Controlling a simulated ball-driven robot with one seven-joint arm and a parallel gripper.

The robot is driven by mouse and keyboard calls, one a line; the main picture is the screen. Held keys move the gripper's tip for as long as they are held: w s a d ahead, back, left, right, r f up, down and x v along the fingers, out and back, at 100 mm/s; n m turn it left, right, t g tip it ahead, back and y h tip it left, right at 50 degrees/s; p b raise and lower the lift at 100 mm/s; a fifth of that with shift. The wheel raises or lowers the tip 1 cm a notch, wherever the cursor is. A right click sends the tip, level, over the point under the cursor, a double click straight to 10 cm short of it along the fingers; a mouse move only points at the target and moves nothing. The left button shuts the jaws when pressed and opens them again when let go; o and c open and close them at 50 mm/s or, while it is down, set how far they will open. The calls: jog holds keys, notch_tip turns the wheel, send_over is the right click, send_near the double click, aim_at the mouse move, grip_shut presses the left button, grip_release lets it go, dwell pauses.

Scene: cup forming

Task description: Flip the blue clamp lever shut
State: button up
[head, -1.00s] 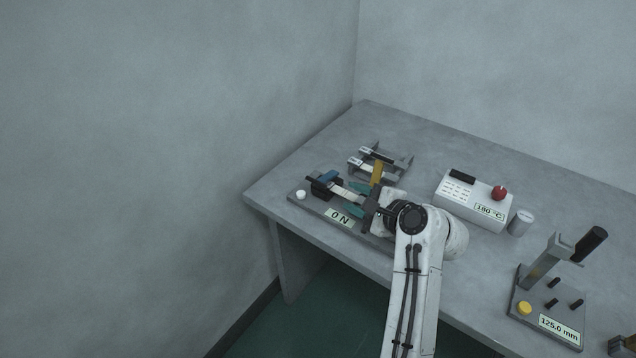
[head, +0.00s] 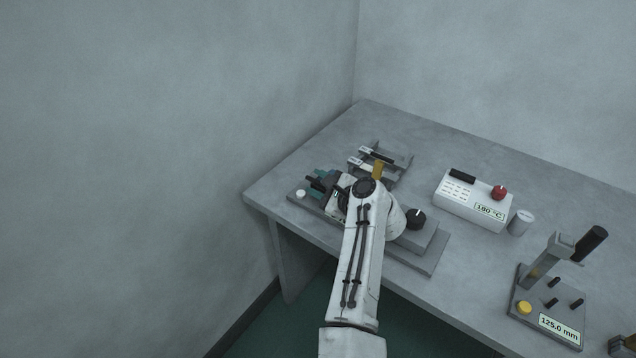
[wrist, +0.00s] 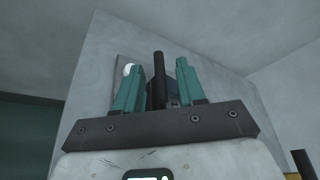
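My gripper (head: 314,186) is at the left end of the clamp fixture (head: 430,257) on the grey table. In the wrist view, its two teal fingers (wrist: 157,85) are spread apart. A black rod (wrist: 159,78), which looks like the lever's handle, stands between them, with a gap on both sides. A dark blue part (wrist: 173,98) of the clamp shows behind the rod, mostly hidden by the fingers and the gripper body. In the head view my arm covers most of the clamp and the force display, so I cannot tell the lever's angle there.
A white button (head: 300,194) is at the fixture's left end. A yellow upright part (head: 378,170) and a small rack (head: 385,157) stand behind my wrist. A black knob (head: 416,219) is to the right. The heater box (head: 470,200), metal cup (head: 520,222) and lever press (head: 548,295) stand farther right.

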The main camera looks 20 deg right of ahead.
jog(key=shift+w, duration=0.25)
jog(key=shift+c, duration=0.2)
grip_shut()
jog(key=shift+f, duration=0.15)
